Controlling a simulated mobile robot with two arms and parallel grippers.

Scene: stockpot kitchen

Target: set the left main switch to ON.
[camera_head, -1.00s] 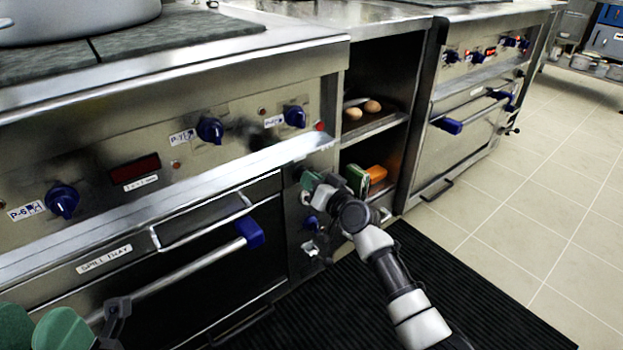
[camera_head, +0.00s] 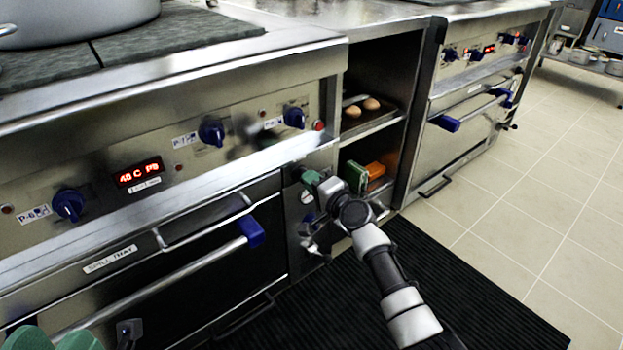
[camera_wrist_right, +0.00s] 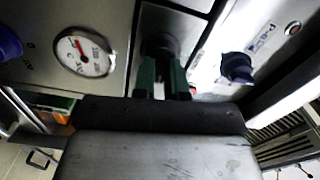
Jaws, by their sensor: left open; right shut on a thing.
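The left main switch (camera_wrist_right: 160,48) is a dark rotary knob on the narrow steel panel right of the left oven. In the right wrist view it sits between the green fingers of my right gripper (camera_wrist_right: 162,82), which is shut on it. In the head view my right gripper (camera_head: 311,180) is at that panel, and the gripper hides most of the switch, so its marking cannot be read. The display (camera_head: 137,172) on the left range is lit red, reading about "40 C P5". My left gripper (camera_head: 52,341) is open at the bottom left edge, partly cut off.
A round gauge (camera_wrist_right: 82,52) and a blue knob (camera_wrist_right: 8,42) are beside the switch. The oven handle (camera_head: 170,285) runs between my grippers. An open shelf (camera_head: 372,128) with eggs stands to the right. A black mat (camera_head: 455,300) and clear tiles lie right.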

